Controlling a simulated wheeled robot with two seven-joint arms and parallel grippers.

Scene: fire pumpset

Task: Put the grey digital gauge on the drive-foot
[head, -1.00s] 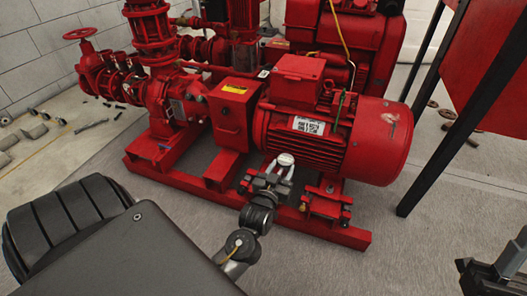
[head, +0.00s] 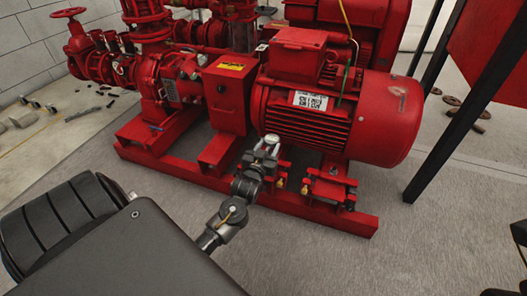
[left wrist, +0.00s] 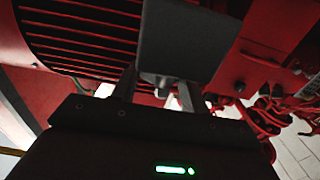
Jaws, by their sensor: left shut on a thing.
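My left gripper (head: 267,150) reaches in from the lower left, in front of the red motor (head: 330,110). In the left wrist view, its two fingers (left wrist: 157,88) are shut on a dark grey, flat-faced block, the gauge (left wrist: 185,40). In the head view only a small pale part of the gauge (head: 271,139) shows at the fingertips. The drive-foot, the motor's foot nearer the coupling guard, is mostly hidden behind my gripper. I cannot tell whether the gauge touches it. My right gripper's fingers do not show.
The motor's other foot (head: 330,187) stands to the right on the red base frame (head: 350,222). The red coupling guard (head: 228,98) is on the left. A dark post (head: 465,115) stands at the right. The floor (head: 330,260) in front is clear.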

